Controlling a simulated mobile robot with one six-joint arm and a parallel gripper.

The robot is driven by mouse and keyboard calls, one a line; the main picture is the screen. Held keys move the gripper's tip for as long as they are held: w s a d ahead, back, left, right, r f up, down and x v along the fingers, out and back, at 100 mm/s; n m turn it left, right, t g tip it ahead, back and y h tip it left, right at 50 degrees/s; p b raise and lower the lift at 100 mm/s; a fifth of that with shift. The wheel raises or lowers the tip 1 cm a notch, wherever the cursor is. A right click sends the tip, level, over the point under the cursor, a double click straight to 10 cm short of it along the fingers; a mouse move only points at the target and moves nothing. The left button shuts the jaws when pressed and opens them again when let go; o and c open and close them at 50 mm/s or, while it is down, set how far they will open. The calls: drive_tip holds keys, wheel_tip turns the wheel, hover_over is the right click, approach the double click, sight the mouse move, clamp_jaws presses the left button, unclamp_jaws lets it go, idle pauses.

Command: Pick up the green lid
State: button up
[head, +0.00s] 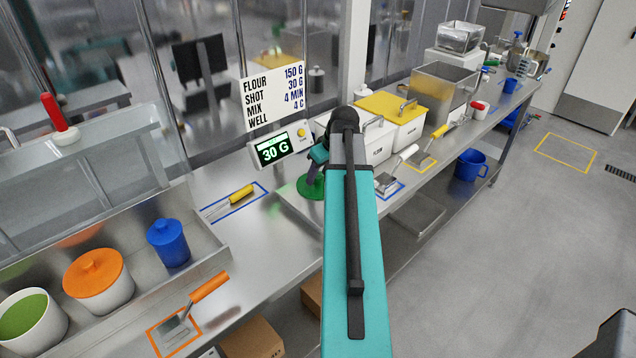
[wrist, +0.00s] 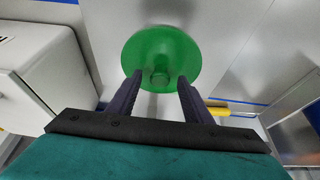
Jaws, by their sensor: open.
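The green lid (head: 309,187) lies on the steel counter in front of the scale display, partly hidden by my arm in the head view. In the wrist view the green lid (wrist: 161,52) is a round disc with a knob at its near side. My gripper (wrist: 160,78) is open, with its two dark fingers on either side of the knob. I cannot tell whether the fingers touch it. In the head view my gripper (head: 318,158) is mostly hidden behind my arm.
A scale display (head: 283,147) reading 30 G stands behind the lid. A yellow-handled scraper (head: 233,199) lies left of it. White bins (head: 377,143) stand to the right. An open white pot with green contents (head: 28,318) and an orange-lidded pot (head: 97,279) stand in the left trough.

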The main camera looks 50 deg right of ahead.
sight(319, 177)
idle(0.6)
drive_tip(key=c, duration=1.1)
drive_tip(key=shift+r, duration=0.15)
drive_tip(key=shift+r+b, duration=0.9)
drive_tip(key=shift+r, duration=0.6)
drive_tip(key=s+a+b, duration=0.1)
drive_tip(key=s, duration=0.2)
drive_tip(key=s+a+b, duration=0.1)
drive_tip(key=s+a, duration=0.1)
drive_tip(key=s, duration=0.1)
drive_tip(key=s+a+r+b, duration=0.1)
drive_tip(key=s+a, duration=0.1)
drive_tip(key=s, duration=0.1)
drive_tip(key=shift+a, duration=0.2)
drive_tip(key=s+a+b, duration=0.1)
drive_tip(key=b, duration=0.2)
drive_tip(key=s+a+b, duration=0.1)
drive_tip(key=s+b, duration=0.1)
drive_tip(key=b, duration=0.1)
drive_tip(key=shift+s, duration=0.15)
drive_tip(key=shift+s+a+r+b, duration=0.3)
drive_tip(key=shift+s+b, duration=0.35)
drive_tip(key=shift+b, duration=0.65)
drive_tip(key=shift+a, duration=0.1)
drive_tip(key=shift+w+a, duration=0.1)
